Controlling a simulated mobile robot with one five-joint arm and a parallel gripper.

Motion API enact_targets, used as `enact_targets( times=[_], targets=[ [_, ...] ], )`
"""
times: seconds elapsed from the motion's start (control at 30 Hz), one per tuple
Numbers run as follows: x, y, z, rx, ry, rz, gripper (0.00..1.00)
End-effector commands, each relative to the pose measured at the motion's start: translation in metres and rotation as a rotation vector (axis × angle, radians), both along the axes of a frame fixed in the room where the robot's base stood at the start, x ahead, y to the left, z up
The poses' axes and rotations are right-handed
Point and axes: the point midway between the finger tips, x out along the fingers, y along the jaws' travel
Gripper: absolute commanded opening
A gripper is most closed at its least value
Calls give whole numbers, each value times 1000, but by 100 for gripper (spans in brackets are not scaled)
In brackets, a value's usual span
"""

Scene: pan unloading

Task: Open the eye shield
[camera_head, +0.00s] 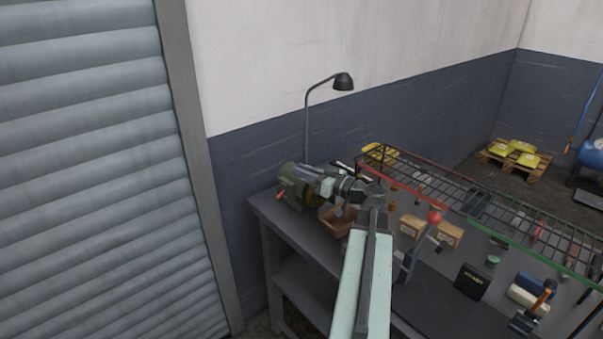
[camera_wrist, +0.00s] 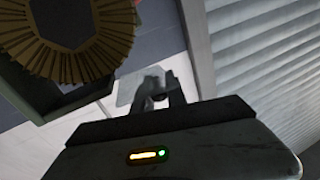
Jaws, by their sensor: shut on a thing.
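A green bench grinder (camera_head: 290,183) stands at the far left end of the workbench. Its eye shield, a small pale clear plate (camera_wrist: 132,88), sits beside the grinder's wheel in the wrist view and is partly hidden by my fingers. My gripper (camera_wrist: 158,88) is shut on the eye shield near its edge. The wire wheel (camera_wrist: 112,50), with brown bristles, lies at upper left in the wrist view inside a dark guard (camera_wrist: 38,108). In the head view my wrist hides much of the grinder's right side. I cannot tell the shield's exact tilt.
A brown bin (camera_head: 337,222) sits on the workbench (camera_head: 262,212) below my wrist. A desk lamp (camera_head: 343,82) rises behind the grinder. A wire rack (camera_head: 440,185) and small boxes (camera_head: 449,234) are to the right. A roller shutter (camera_head: 90,170) is at left.

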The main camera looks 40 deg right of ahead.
Motion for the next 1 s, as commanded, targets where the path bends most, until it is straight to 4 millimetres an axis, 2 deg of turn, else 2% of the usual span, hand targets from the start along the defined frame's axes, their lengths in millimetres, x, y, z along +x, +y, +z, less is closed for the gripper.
enact_targets(
  times=[1.0],
  targets=[
    [-2,-42,19,924,-68,2,0]
  ],
)
